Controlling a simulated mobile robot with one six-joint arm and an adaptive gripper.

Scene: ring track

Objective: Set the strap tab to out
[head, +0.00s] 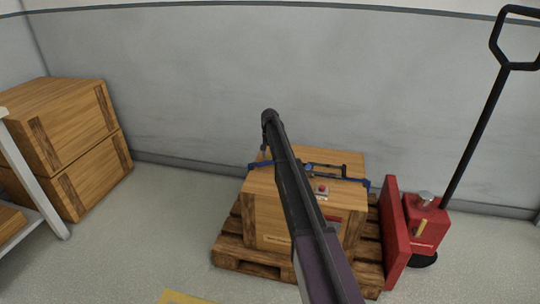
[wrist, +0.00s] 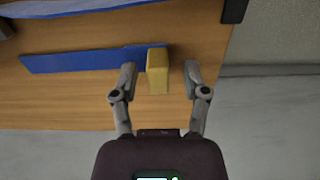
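In the wrist view a yellow block-shaped strap tab (wrist: 157,72) stands at the right end of a blue strap (wrist: 80,60) on a wooden crate face. My gripper (wrist: 160,72) is open, with one finger on each side of the tab. A gap shows between each finger and the tab, so it is not held. In the head view the wooden crate (head: 262,202) sits on a pallet, with a blue strap (head: 349,177) across its top. My arm crosses in front of the crate there and hides part of it. The tab and my fingertips cannot be made out there.
The pallet (head: 243,262) carries the crate. A small box with a red button (head: 321,188) is on the crate top. A red pallet jack (head: 425,225) stands close on the right. Stacked wooden boxes (head: 70,130) are at the left. A wall runs behind.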

